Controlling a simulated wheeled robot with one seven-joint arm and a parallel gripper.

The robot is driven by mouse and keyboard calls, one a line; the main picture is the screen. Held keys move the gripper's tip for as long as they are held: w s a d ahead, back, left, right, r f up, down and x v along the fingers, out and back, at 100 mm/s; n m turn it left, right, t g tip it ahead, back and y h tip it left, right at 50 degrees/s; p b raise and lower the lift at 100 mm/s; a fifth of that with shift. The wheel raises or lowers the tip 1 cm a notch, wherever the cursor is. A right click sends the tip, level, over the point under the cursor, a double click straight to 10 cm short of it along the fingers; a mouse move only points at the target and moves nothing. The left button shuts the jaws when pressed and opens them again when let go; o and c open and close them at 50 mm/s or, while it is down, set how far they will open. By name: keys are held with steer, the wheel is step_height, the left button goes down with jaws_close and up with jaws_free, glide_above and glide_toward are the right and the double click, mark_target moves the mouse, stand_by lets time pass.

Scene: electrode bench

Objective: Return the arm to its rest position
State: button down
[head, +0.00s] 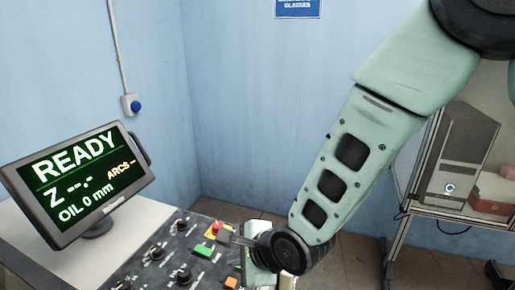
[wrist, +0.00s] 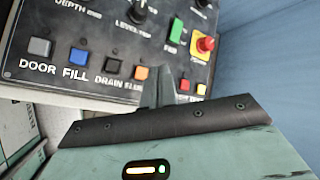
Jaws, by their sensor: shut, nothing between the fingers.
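My arm (head: 345,165) is pale green and reaches down from the upper right to the control panel in the head view. My gripper (wrist: 158,86) is shut and empty in the wrist view, its grey fingers pointing at the panel's lower button row. In the head view the gripper is small, beside the panel's right end, and partly hidden by my wrist. The control panel (head: 140,272) is dark, with several knobs and coloured buttons. Whether the fingertips touch it I cannot tell.
A red emergency stop (wrist: 205,44) on a yellow base, a green button (wrist: 176,31), a blue button (wrist: 78,56) and an orange button (wrist: 141,73) stand out from the panel. A monitor (head: 80,183) reads READY. A wheeled cart (head: 440,207) stands right. Blue walls close the corner.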

steer(key=s+d+r+n+g+h, duration=0.2)
steer(key=s+d+r+n, duration=0.3)
steer(key=s+d+n, duration=0.3)
steer(key=s+d+r+n+g+h, duration=0.3)
steer(key=s+d+n, duration=0.6)
steer(key=n, duration=0.5)
steer(key=d+r+h+b, duration=0.1)
steer(key=d, duration=0.1)
steer(key=shift+s+d+r+n, duration=0.25)
steer(key=shift+d+r+n, duration=0.05)
steer(key=shift+r+n, duration=0.1)
